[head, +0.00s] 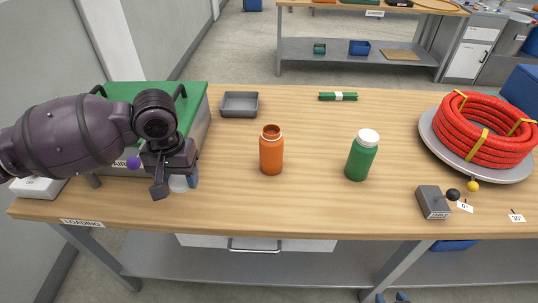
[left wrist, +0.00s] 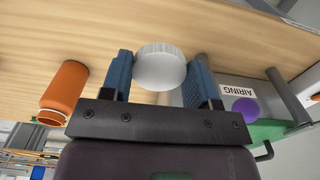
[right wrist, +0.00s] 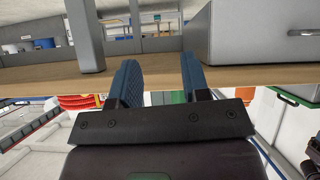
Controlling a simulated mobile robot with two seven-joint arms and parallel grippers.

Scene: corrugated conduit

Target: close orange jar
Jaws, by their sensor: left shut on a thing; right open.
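The orange jar (head: 271,152) stands upright and uncapped near the middle of the table, its mouth showing; it also shows in the left wrist view (left wrist: 64,88). A white ribbed lid (left wrist: 160,66) is between the blue fingers of my left gripper (left wrist: 160,80), which is shut on it. In the head view the left gripper (head: 178,182) is at the table's left side, left of the jar, and the lid is partly hidden by it. My right gripper (right wrist: 160,80) is open and empty, below the table edge level in its own view; it is out of the head view.
A green bottle with a white cap (head: 360,158) stands right of the jar. A green-topped box (head: 198,105) is beside the left arm. The front middle is clear.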

